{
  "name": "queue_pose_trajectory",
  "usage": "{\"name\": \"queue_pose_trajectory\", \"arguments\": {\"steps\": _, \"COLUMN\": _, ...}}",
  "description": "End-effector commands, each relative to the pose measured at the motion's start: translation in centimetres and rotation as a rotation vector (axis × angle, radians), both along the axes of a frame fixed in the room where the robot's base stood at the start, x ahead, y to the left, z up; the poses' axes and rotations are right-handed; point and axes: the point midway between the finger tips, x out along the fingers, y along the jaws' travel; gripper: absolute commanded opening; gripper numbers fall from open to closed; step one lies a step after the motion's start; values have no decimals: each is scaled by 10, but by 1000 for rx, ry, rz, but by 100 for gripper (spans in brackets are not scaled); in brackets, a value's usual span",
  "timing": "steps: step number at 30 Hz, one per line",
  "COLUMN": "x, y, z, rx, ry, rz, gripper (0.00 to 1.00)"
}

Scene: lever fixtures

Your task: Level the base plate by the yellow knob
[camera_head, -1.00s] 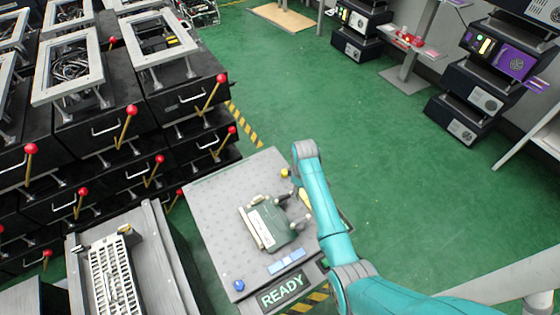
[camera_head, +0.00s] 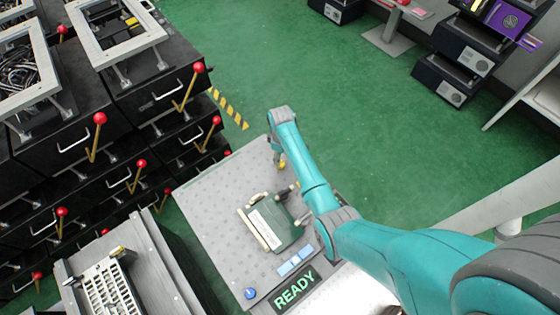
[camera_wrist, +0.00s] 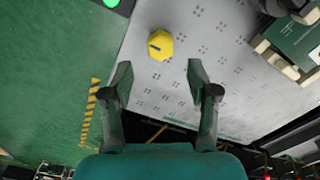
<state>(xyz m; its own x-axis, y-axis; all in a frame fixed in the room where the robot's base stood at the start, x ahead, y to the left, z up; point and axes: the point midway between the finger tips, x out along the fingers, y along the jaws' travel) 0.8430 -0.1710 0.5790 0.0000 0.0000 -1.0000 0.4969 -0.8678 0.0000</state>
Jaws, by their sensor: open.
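The yellow knob (camera_wrist: 160,45) is a faceted knob with a dark slot mark, on the grey dotted base plate (camera_wrist: 215,25) near its edge. In the head view the yellow knob (camera_head: 282,163) is small, at the plate's far corner beside my arm's end. The base plate (camera_head: 205,207) carries a green device with cream bars. My gripper (camera_wrist: 158,76) is open and empty in the wrist view. The knob appears just beyond its fingertips, between their lines, not touching them. In the head view my arm's end mostly hides the gripper.
A blue knob (camera_head: 250,293) and a READY sign (camera_head: 295,288) sit at the plate's near edge. The green device (camera_head: 272,222) stands mid-plate. Black drawer units with red-tipped levers (camera_head: 198,68) fill the left. Green floor (camera_head: 330,80) beyond the plate is clear.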

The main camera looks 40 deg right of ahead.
Motion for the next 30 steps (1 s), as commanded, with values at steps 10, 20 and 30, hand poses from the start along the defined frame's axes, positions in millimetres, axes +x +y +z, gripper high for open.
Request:
{"name": "queue_pose_trajectory", "arguments": {"steps": 10, "x": 0, "y": 0, "z": -52, "rx": 1, "ry": 2, "rz": 0, "gripper": 59}}
{"name": "queue_pose_trajectory", "arguments": {"steps": 20, "x": 0, "y": 0, "z": -63, "rx": 0, "ry": -1, "rz": 0, "gripper": 59}}
{"name": "queue_pose_trajectory", "arguments": {"steps": 30, "x": 0, "y": 0, "z": -63, "rx": 0, "ry": 0, "rz": 0, "gripper": 12}}
